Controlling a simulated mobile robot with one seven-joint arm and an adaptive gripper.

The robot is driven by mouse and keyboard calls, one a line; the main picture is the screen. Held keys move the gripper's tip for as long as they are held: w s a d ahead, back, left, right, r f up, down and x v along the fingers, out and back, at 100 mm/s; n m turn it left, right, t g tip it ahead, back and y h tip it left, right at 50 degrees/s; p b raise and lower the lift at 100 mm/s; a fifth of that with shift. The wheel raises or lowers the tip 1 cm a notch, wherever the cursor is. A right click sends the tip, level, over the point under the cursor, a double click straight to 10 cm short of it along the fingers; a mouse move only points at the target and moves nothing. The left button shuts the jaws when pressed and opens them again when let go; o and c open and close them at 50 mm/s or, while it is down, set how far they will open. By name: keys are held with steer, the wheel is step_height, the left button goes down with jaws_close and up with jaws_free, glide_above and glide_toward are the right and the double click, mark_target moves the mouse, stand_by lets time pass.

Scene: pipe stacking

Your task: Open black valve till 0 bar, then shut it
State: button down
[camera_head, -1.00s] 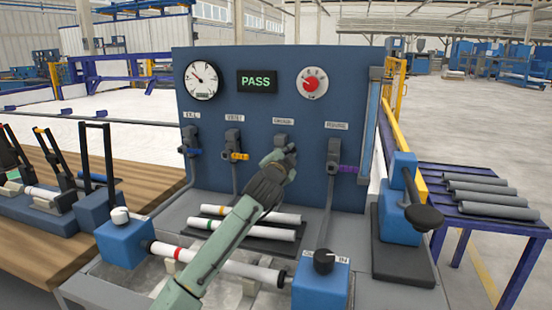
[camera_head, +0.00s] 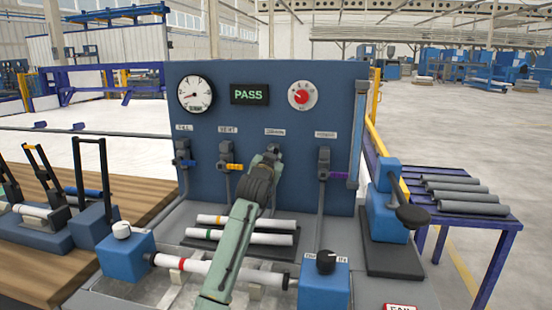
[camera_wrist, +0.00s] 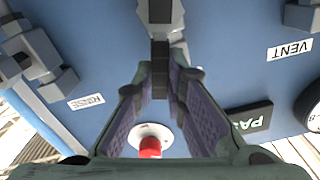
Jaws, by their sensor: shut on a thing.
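The black valve (camera_head: 273,152) is third from the left on the blue panel (camera_head: 340,90). My gripper (camera_head: 265,172) is at it and hides most of its handle. In the wrist view my gripper (camera_wrist: 160,85) is shut on the dark valve handle (camera_wrist: 160,79), below the grey valve body (camera_wrist: 158,18). The white pressure gauge (camera_head: 196,93) at the panel's upper left has its needle pointing left and slightly down. Its numbers are too small to read. The display (camera_head: 250,94) reads PASS in green.
Blue (camera_head: 184,163), yellow (camera_head: 233,167) and purple (camera_head: 333,174) handled valves flank the black one. A red-centred dial (camera_head: 302,96) is at the upper right. White pipes (camera_head: 235,236) lie below my arm. A press with a lever (camera_head: 392,205) stands right.

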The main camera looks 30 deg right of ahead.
steer(key=shift+w+a+n+p, duration=0.15)
steer(key=shift+w+a+n, duration=0.15)
steer(key=shift+n, duration=0.55)
steer(key=shift+w+a+n+p, duration=0.15)
steer(key=shift+w+a+n, duration=0.1)
steer(key=shift+n, duration=0.6)
steer(key=c, duration=1.6)
jaws_free()
steer(key=shift+r, duration=0.1)
steer(key=shift+a, duration=0.15)
steer(key=v, duration=1.1)
steer(key=shift+s+a, duration=0.25)
steer(key=shift+s, duration=0.05)
